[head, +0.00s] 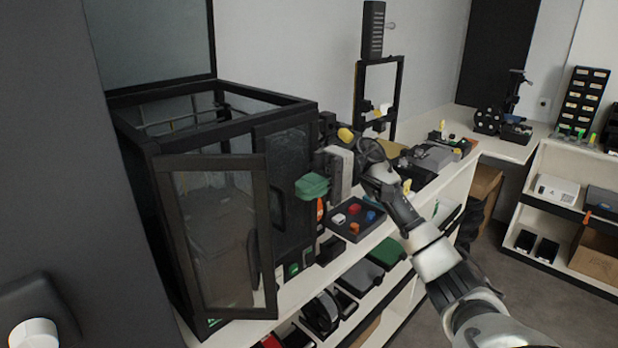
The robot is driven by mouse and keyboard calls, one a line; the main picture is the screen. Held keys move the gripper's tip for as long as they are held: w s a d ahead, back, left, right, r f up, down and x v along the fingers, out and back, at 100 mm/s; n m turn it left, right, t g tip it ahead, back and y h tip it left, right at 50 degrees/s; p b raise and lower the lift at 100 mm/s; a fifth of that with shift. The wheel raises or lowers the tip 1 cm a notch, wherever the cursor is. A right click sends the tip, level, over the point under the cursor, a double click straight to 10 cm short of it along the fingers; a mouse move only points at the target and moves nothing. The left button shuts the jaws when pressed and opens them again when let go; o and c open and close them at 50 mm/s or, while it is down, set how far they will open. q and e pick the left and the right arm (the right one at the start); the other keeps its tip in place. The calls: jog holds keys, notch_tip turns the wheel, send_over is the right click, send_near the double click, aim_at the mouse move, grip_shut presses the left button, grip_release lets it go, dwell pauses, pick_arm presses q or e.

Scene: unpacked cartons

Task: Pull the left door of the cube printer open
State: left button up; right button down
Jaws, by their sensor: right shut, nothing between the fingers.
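The cube printer (135,150) is a black-framed enclosure with clear panels, standing on the white bench at the left. Its left door (215,235), a dark frame around a clear pane, stands ajar. The door's free right edge juts out in front of the printer's front. The right door (290,185) looks closed and is partly hidden behind the left one. My right gripper (368,152) is shut and empty, above the bench well to the right of the printer, apart from both doors. My left gripper is out of view.
A tray with coloured blocks (356,219) and a green item (312,186) lie between the printer and my right arm. Shelves below the bench hold dark boxes (362,277). A dark panel fills the left edge. Open floor (520,310) lies at the lower right.

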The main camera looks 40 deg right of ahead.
jog(key=a+p, duration=0.3)
jog(key=a, duration=0.3)
jog(key=shift+s+a, duration=0.25)
jog(key=shift+a, duration=0.15)
